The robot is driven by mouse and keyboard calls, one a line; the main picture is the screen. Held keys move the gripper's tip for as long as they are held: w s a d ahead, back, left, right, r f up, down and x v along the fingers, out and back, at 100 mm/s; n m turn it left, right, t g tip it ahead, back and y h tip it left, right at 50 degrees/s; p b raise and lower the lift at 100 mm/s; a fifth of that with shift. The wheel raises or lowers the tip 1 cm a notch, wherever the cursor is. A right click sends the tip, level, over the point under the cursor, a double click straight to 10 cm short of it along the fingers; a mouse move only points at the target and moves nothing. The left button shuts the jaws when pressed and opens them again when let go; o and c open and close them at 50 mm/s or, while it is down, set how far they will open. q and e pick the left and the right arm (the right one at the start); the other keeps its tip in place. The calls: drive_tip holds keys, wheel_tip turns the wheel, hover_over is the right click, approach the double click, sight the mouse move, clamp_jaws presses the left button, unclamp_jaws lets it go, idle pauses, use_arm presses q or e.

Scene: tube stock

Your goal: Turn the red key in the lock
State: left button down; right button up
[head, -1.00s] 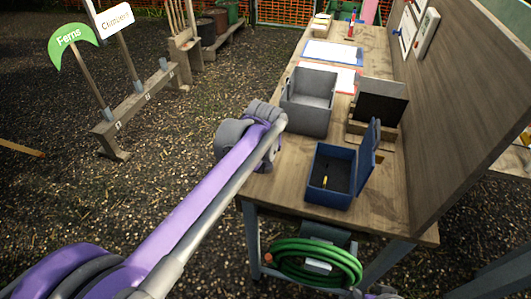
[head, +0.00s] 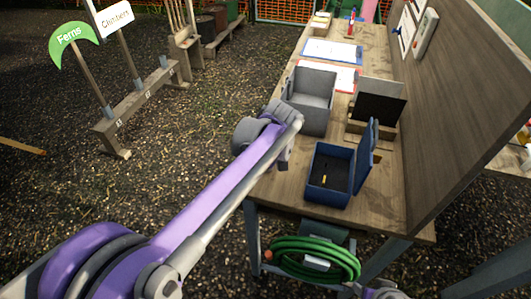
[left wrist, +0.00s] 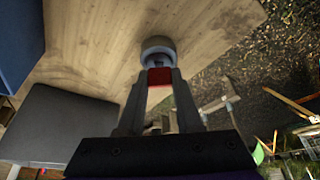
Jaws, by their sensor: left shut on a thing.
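The red key (left wrist: 159,77) shows in the left wrist view as a small red block between my left gripper's fingertips (left wrist: 159,88). My left gripper is shut on it. A round grey piece, seemingly the lock (left wrist: 158,46), is right at the key's far end, over the wooden table top. How deep the key sits in it cannot be told. In the head view my left wrist is at the table's left edge, beside the open grey box (head: 310,118), and hides the key and lock. My right gripper is not in view.
An open blue box (head: 328,197) with a small yellow-marked item inside stands at the table's near end. A dark panel on a wooden stand (head: 378,100) is behind it. A wooden wall (head: 455,110) bounds the right. A green hose (head: 310,262) hangs below the table (head: 285,190).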

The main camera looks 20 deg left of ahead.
use_arm(q)
drive_tip(key=shift+n+g+y+p, duration=0.35)
drive_tip(key=shift+n+g+p, duration=0.15)
drive_tip(key=shift+n, duration=1.05)
drive_tip(key=shift+n+g+y+p, duration=0.35)
drive_tip(key=shift+n+g+p, duration=0.1)
drive_tip(key=shift+n, duration=1.1)
drive_tip(key=n+g+p, duration=0.1)
drive_tip(key=n, duration=0.1)
drive_tip(key=shift+n, duration=0.4)
drive_tip(key=shift+n+g+p, duration=0.65)
drive_tip(key=shift+n+g, duration=0.2)
drive_tip(key=shift+n, duration=1.25)
